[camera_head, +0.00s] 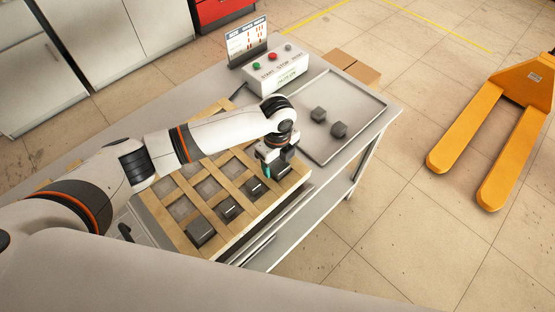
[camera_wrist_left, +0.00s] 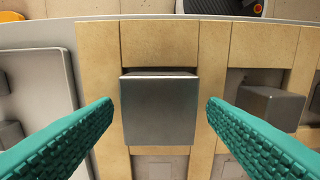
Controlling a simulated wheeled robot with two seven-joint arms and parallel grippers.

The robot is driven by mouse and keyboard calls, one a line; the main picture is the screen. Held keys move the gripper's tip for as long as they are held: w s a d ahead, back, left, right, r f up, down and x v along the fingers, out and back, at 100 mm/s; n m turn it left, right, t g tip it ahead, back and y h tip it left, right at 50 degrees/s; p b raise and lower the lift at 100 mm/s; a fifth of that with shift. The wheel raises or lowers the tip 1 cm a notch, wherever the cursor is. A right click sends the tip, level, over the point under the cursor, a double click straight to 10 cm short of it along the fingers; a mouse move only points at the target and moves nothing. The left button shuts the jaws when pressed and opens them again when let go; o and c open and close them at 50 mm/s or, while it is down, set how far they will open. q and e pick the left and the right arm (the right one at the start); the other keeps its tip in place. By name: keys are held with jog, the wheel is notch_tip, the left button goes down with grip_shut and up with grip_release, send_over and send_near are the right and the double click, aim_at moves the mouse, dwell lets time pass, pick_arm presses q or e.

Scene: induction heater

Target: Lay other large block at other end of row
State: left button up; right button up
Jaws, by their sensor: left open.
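A large dark metal block (camera_head: 282,170) sits in the end compartment of the wooden grid tray (camera_head: 222,231), at the right end of its near row. It is centred in the left wrist view (camera_wrist_left: 158,110). My left gripper (camera_head: 277,165) is over this block, open; in the left wrist view its teal fingers (camera_wrist_left: 160,106) stand apart on either side of it, with gaps. The other large block (camera_head: 201,233) lies at the row's left end. Two smaller blocks, one (camera_head: 228,210) and another (camera_head: 252,190), lie between them. My right gripper is not in view.
Two dark blocks, one (camera_head: 318,115) and another (camera_head: 339,130), lie on a metal tray (camera_head: 362,110) at the right. A control box (camera_head: 279,72) with buttons stands behind. The other grid compartments seen look free of dark blocks. A yellow pallet jack (camera_head: 500,125) stands on the floor.

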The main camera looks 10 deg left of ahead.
aim_at(278, 164)
pick_arm(q)
notch_tip(278, 164, up, 12)
jog(key=b, duration=0.1)
dwell(0.5)
